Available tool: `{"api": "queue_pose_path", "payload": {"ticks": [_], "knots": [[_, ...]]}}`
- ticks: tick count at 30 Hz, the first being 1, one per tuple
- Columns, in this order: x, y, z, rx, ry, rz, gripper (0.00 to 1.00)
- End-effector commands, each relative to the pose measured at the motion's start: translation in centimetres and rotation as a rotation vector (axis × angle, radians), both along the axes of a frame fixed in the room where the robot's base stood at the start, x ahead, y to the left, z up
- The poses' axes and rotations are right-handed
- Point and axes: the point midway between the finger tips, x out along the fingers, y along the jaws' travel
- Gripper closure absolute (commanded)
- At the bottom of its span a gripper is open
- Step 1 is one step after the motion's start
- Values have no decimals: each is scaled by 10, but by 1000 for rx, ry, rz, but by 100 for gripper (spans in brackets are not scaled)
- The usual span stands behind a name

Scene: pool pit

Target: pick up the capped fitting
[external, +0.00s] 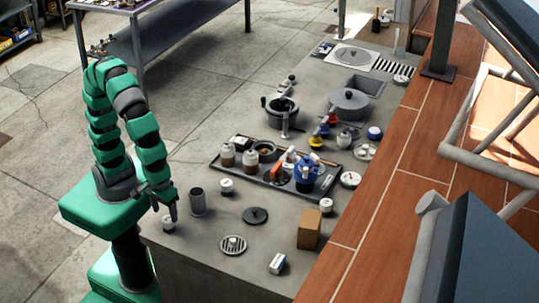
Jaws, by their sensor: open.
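My gripper (173,212) points down at the left front corner of the grey counter (200,245). A small round fitting with a pale cap (168,224) stands upright right by its fingertips. The fingers are open; I cannot tell whether they touch the fitting or are around it. Similar small pale-capped pieces stand behind the grey cup (226,186) and near the cardboard box (326,205). I cannot tell for certain which of them is the capped fitting.
An open grey cup (198,202) stands close right of my gripper. A black tray (275,178) with bottles lies behind it. A black lid (255,216), a round grate (233,245), a small white-blue box (277,263) and a cardboard box (309,229) stand to the right.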

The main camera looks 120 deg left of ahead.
Motion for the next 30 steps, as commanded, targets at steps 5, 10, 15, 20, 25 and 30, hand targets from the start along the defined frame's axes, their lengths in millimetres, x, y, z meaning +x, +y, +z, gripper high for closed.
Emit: {"api": "queue_pose_path", "payload": {"ticks": [5,10,15,20,25,30], "knots": [[2,3,-26,0,6,-1,37],[4,3,-43,-2,1,0,37],[4,3,-47,-1,1,-1,37],[4,3,-47,-1,1,-1,45],[4,3,-47,-1,1,-1,84],[4,3,-46,-1,1,-1,84]]}}
